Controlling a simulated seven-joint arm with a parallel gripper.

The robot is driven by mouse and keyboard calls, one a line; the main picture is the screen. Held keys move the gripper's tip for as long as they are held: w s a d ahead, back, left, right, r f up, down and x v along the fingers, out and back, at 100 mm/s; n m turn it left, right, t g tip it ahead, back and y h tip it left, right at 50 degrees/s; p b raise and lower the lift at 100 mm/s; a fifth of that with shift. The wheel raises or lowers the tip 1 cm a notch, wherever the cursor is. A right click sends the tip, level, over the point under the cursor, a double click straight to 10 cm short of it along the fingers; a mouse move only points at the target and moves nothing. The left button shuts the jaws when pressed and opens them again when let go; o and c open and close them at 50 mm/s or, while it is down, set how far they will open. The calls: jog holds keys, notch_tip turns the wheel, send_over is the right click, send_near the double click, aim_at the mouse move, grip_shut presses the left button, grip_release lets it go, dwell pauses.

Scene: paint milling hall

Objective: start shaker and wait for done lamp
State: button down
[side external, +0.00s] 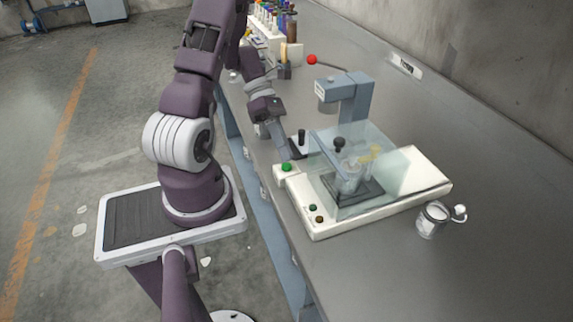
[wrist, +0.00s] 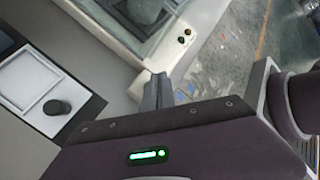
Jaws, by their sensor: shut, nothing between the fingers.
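The shaker (side external: 418,163) is a white base with a clear cover lowered over a dark platform (side external: 352,190) that holds a clear container with something yellowish. A green button (side external: 286,167) sits on its corner nearest my arm. Two small lamps, one dark green (side external: 313,207) and one brownish (side external: 319,219), sit at its front corner; neither is clearly lit. My gripper (side external: 295,156) is shut and empty, pointing down close to the green button; contact cannot be told. In the wrist view the shut fingers (wrist: 157,90) are beside the white base (wrist: 115,35), and the button is hidden.
A grey stirrer-like stand (side external: 355,95) rises behind the shaker, with a red ball (side external: 312,59) beyond. A small metal can (side external: 432,220) stands to the right. Racks of bottles (side external: 270,25) are at the back.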

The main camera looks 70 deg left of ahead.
jog(key=shift+f, duration=0.45)
jog(key=shift+f, duration=0.4)
dwell(0.6)
jog(key=shift+r, duration=0.95)
